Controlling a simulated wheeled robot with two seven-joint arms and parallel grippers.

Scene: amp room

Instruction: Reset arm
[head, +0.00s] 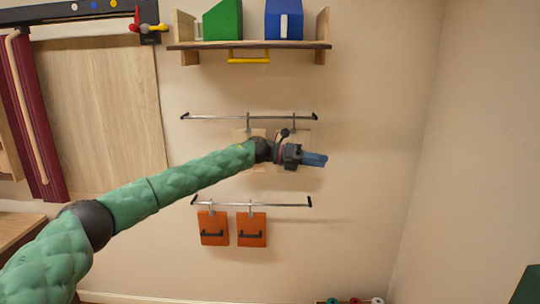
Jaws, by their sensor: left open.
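My left arm, padded in green, comes in from the lower left and stretches across toward the wall. Its gripper (315,159) points right, in front of the space between the two wall rails. The jaws are open, with nothing seen between them. The gripper and wrist partly cover two pale boards hanging from the upper rail. My right gripper is not in view.
The upper rail (210,117) and lower rail (285,205) cross the wall; two orange boards (252,224) hang below. A shelf (300,44) holds a green binder (223,20) and a blue one (277,20). The wall at right is bare.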

